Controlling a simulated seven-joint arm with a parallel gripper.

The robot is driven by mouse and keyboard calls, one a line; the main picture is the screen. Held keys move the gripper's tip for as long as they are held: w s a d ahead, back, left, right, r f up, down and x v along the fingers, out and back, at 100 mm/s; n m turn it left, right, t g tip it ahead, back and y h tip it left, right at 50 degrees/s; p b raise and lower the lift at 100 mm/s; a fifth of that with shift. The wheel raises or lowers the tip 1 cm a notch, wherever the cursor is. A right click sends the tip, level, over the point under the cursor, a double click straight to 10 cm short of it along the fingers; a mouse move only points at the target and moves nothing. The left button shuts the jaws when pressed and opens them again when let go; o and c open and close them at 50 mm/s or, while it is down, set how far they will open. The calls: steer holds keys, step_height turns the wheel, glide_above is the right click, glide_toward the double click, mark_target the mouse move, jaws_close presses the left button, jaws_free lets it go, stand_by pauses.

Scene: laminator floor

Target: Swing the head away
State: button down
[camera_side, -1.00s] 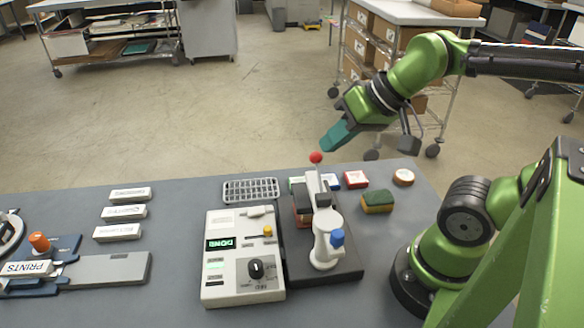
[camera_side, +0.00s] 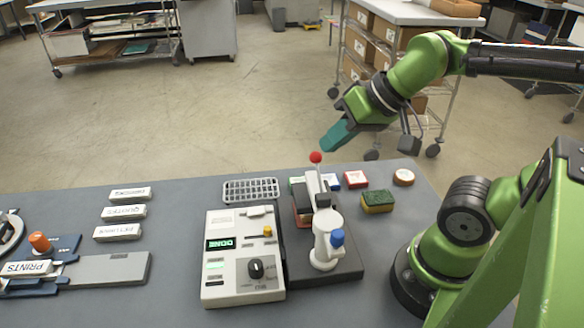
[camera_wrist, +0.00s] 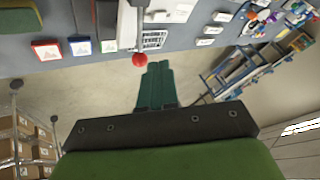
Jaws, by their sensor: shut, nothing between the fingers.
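My gripper (camera_side: 328,147), with teal fingers, hangs in the air just above and right of the red ball in the side view. In the wrist view its fingertips (camera_wrist: 159,66) are together, beside the ball, with nothing seen between them. I cannot tell how far the ball is from them.
A sponge (camera_side: 377,201) and small coloured pads (camera_side: 355,179) lie at the back right. Labelled blocks (camera_side: 124,212) sit left.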

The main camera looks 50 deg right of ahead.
mark_target(338, 233)
stand_by(0.3)
steer(key=c, duration=1.7)
jaws_free()
steer(key=o, duration=0.7)
steer(key=w+a+n+g, duration=0.1)
steer(key=w+a+g, duration=0.1)
steer(key=a, duration=0.1)
steer(key=shift+a+f+n, duration=0.15)
steer(key=shift+n, duration=0.25)
steer(key=shift+s+a+r+n+g+h, duration=1.2)
steer(key=shift+a+r+g, duration=2.35)
steer(key=shift+g, duration=1.35)
steer(key=x, duration=1.6)
steer(key=shift+a, duration=0.15)
